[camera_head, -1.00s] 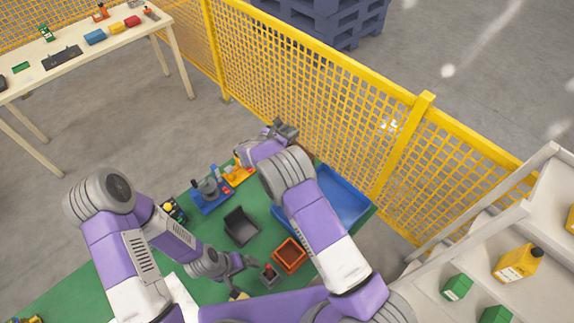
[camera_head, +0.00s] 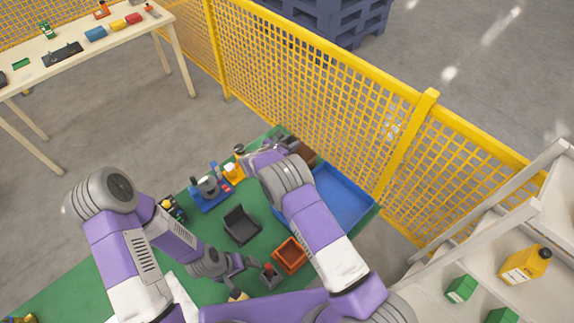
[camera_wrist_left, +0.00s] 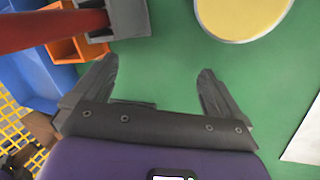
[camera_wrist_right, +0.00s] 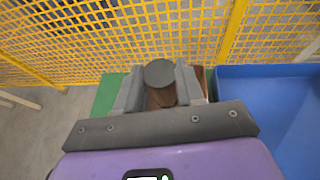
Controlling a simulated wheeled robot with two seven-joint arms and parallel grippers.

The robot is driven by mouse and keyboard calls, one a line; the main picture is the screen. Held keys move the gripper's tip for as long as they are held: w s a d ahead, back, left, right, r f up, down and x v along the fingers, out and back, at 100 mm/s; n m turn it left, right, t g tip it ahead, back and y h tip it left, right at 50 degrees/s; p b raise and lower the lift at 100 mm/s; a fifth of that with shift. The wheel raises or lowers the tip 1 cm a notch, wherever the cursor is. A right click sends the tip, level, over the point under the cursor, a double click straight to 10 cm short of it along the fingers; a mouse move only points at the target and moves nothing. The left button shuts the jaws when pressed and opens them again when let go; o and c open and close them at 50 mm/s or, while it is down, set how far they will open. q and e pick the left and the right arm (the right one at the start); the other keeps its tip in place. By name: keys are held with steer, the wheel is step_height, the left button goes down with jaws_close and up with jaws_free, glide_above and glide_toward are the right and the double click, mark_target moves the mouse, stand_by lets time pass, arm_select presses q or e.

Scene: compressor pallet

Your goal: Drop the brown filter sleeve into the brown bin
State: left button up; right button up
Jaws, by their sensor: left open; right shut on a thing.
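The brown filter sleeve (camera_wrist_right: 163,93) has a dark grey round end and sits between the fingers of my right gripper (camera_wrist_right: 160,82), which is shut on it. The brown bin (camera_head: 304,152) stands at the table's far corner, partly hidden by my right arm in the head view. In the right wrist view a strip of the bin (camera_wrist_right: 201,78) shows just right of the fingers. I cannot tell whether the sleeve is over its opening. My left gripper (camera_wrist_left: 158,72) is open and empty above the green table, near a grey holder with a red part (camera_wrist_left: 50,30).
A blue tray (camera_head: 343,200) lies beside the brown bin. An orange bin (camera_head: 291,255), a dark grey bin (camera_head: 241,224) and a blue fixture (camera_head: 209,191) stand on the green table (camera_head: 140,235). A yellow mesh fence (camera_head: 330,100) runs close behind.

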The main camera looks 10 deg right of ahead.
steer(key=o, duration=1.1)
arm_select(q)
steer(key=shift+f+b, duration=0.35)
steer(key=shift+b, duration=0.05)
arm_select(e)
steer(key=v, duration=0.7)
steer(key=shift+s+a+r, duration=0.1)
steer(key=shift+s+a, duration=0.1)
